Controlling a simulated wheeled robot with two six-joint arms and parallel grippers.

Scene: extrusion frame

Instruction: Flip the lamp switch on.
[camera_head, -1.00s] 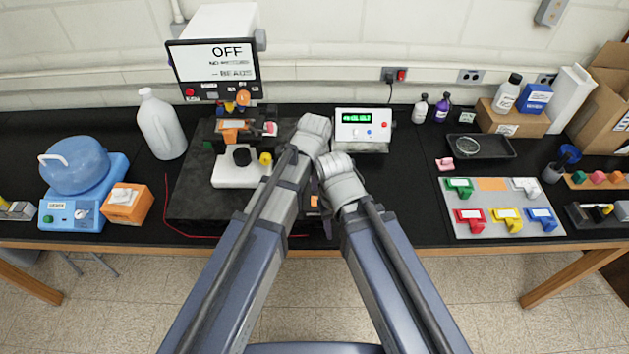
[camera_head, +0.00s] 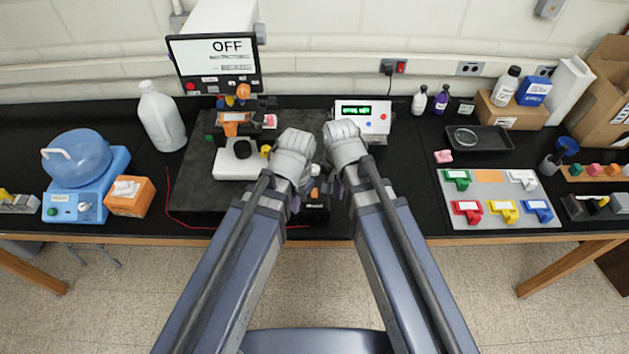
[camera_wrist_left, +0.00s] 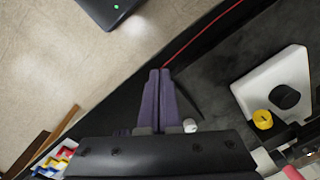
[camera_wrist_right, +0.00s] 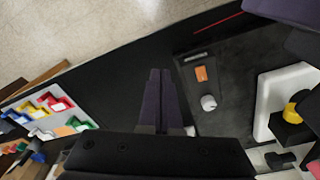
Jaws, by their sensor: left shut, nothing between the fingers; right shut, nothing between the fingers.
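In the right wrist view, a dark panel carries a small orange rocker (camera_wrist_right: 201,73) and a round white knob (camera_wrist_right: 208,102). The rocker looks like a switch, but I cannot read its label or position. The panel's orange patch also shows in the head view (camera_head: 315,193) between my wrists, partly hidden. A screen (camera_head: 231,46) at the back left reads OFF. My left gripper (camera_wrist_left: 160,72) is shut and empty; the white knob (camera_wrist_left: 190,125) is just right of its fingers. My right gripper (camera_wrist_right: 161,72) is shut and empty, left of the rocker and apart from it in the picture.
A white block with a black knob (camera_head: 242,149) stands left of my wrists. A meter box (camera_head: 362,119) with a green display is behind my right wrist. A wall box with a red switch (camera_head: 401,67) is at the back. Black bench (camera_head: 415,190) is clear right of my right arm.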

